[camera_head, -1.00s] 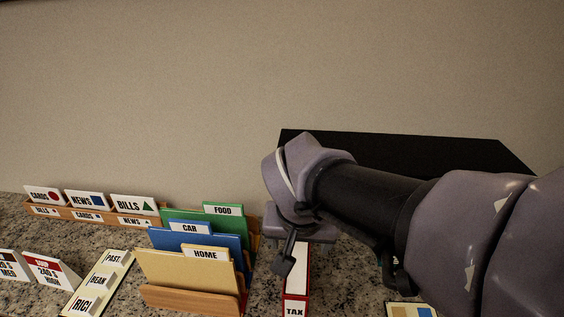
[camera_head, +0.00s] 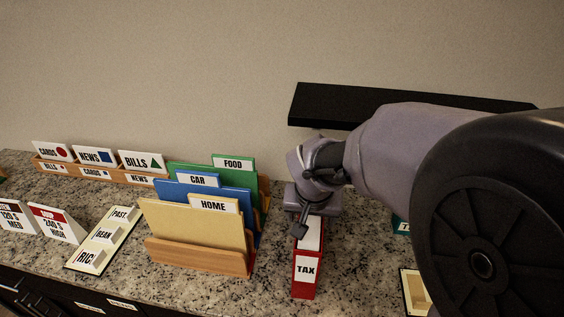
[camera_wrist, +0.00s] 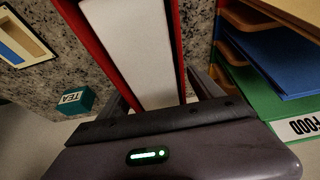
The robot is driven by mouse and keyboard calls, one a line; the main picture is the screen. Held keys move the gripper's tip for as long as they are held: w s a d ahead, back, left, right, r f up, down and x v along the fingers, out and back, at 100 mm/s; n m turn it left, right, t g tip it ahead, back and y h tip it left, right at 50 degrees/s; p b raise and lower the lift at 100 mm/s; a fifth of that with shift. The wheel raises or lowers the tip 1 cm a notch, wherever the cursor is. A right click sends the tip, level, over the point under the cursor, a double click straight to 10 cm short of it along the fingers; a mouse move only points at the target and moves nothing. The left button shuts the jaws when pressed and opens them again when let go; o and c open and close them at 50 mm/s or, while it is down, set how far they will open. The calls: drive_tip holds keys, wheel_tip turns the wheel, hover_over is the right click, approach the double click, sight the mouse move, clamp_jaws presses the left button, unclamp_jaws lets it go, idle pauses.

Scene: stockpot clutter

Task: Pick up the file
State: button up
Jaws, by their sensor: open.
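A red upright box file labelled TAX (camera_head: 305,275) stands on the granite counter, right of the folder rack. My gripper (camera_head: 306,218) is over its top, toward the back; one dark finger shows in front of it in the head view. In the wrist view, the red file with its white top (camera_wrist: 128,45) lies between my open gripper's fingers (camera_wrist: 162,95), one on each side. The wrist view does not show clearly whether either finger touches it. My gripper hides the file's far end in the head view.
A wooden rack (camera_head: 195,257) with HOME, CAR and FOOD folders stands close on the left; the green FOOD folder (camera_wrist: 270,105) is near my finger. A teal TEA box (camera_wrist: 75,99) and a cream tray (camera_head: 415,290) are right. A black shelf (camera_head: 340,105) is behind.

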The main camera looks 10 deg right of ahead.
drive_tip(key=shift+r, duration=0.1)
drive_tip(key=shift+f+b, duration=0.3)
drive_tip(key=shift+b, duration=0.05)
idle(0.3)
clamp_jaws()
idle(0.4)
